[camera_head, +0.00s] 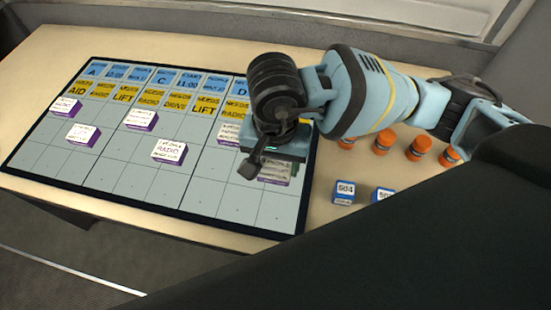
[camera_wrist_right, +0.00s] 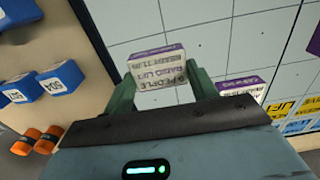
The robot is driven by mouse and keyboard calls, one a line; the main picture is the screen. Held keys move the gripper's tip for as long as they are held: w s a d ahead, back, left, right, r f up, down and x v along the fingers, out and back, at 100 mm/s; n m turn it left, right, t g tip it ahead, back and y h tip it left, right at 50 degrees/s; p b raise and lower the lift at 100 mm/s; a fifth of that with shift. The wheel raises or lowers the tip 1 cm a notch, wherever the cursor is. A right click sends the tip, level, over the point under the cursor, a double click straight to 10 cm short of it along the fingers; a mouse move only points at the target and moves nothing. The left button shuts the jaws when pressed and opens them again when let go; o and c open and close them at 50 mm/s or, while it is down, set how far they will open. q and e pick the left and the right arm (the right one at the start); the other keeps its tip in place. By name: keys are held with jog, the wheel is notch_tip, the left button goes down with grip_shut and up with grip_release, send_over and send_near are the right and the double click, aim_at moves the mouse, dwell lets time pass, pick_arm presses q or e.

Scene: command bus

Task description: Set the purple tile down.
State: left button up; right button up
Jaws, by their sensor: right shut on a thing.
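My right gripper (camera_head: 262,170) is over the right part of the dark-edged grid board (camera_head: 208,208). In the right wrist view its fingers (camera_wrist_right: 162,88) are shut on a purple tile (camera_wrist_right: 158,68) with a white printed face reading "9 PEOPLE RADIO LIFT". In the head view that tile (camera_head: 274,180) shows partly under the gripper. Whether it touches the board I cannot tell. Another purple tile (camera_head: 229,133) lies on the board near the gripper, partly hidden; it also shows beside a finger in the wrist view (camera_wrist_right: 240,86). My left gripper is not in view.
Purple-edged white tiles (camera_head: 66,107), (camera_head: 83,134), (camera_head: 141,120), (camera_head: 169,151) lie on the left and middle of the board. Blue and yellow header labels (camera_head: 149,98) line its far side. Blue blocks (camera_head: 344,192) and orange-capped items (camera_head: 383,143) stand right of the board.

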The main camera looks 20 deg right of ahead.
aim_at(275, 167)
jog(key=shift+f, duration=0.1)
jog(key=shift+f, duration=0.1)
jog(key=o, duration=1)
notch_tip(275, 167, up, 12)
jog(key=shift+r, duration=0.2)
